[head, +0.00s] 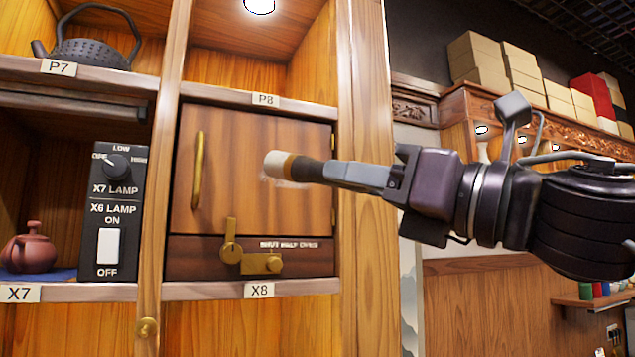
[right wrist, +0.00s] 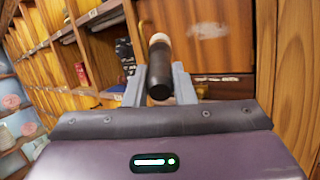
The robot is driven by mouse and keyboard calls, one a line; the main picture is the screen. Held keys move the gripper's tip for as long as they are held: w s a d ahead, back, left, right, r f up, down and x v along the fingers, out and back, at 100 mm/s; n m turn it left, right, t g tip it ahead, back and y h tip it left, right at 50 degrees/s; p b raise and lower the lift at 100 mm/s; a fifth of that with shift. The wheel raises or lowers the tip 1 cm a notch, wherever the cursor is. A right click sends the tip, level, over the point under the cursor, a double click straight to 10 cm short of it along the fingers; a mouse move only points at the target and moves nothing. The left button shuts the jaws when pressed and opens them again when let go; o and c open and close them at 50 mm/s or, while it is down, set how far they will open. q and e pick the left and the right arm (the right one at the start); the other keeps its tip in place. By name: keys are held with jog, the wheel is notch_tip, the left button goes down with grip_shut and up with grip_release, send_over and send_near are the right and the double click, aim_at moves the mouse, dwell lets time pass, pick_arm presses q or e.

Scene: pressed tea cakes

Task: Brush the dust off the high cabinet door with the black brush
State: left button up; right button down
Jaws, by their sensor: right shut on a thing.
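The cabinet door (head: 228,165) is brown wood with a vertical brass handle (head: 198,170) on its left side. It is shut in the compartment labelled X8. My right gripper (head: 335,173) is shut on the black brush (head: 309,171), which points left with its pale bristles in front of the door's right half. A faint pale dust patch (head: 284,183) shows around the bristles. I cannot tell whether they touch the door. In the right wrist view the brush (right wrist: 159,72) sits between both fingers, and a pale smear (right wrist: 207,31) shows on the door. My left gripper is not in view.
Below the door are a brass latch (head: 231,250) and a marked panel (head: 290,245). A wooden post (head: 365,150) stands at the right. A black switch box (head: 113,210) and a clay teapot (head: 30,250) are at the left. A dark iron teapot (head: 90,52) sits above.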

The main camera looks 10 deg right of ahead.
jog(key=shift+w, duration=0.1)
jog(key=shift+w+a+r, duration=0.1)
jog(key=shift+w+r, duration=0.05)
jog(key=shift+w, duration=0.05)
jog(key=shift+w+a+r+p, duration=0.1)
jog(key=shift+w+a+p, duration=0.35)
jog(key=shift+w, duration=0.7)
jog(key=shift+w+a+r+p, duration=0.15)
jog(key=shift+w+p, duration=0.45)
jog(key=shift+w, duration=0.6)
jog(key=shift+w+a+r+p, duration=0.1)
jog(key=shift+w+a+p, duration=0.35)
jog(key=shift+w, duration=0.7)
jog(key=shift+w+a, duration=0.1)
jog(key=shift+w, duration=0.2)
jog(key=shift+w+d+p, duration=0.55)
jog(key=shift+w+d, duration=1.05)
jog(key=shift+d, duration=3.3)
jog(key=shift+s+a, duration=0.5)
jog(key=shift+a, duration=1.15)
jog(key=shift+s+a, duration=0.55)
jog(key=shift+a, duration=1.1)
jog(key=shift+s+a, duration=0.5)
jog(key=shift+a, duration=1.15)
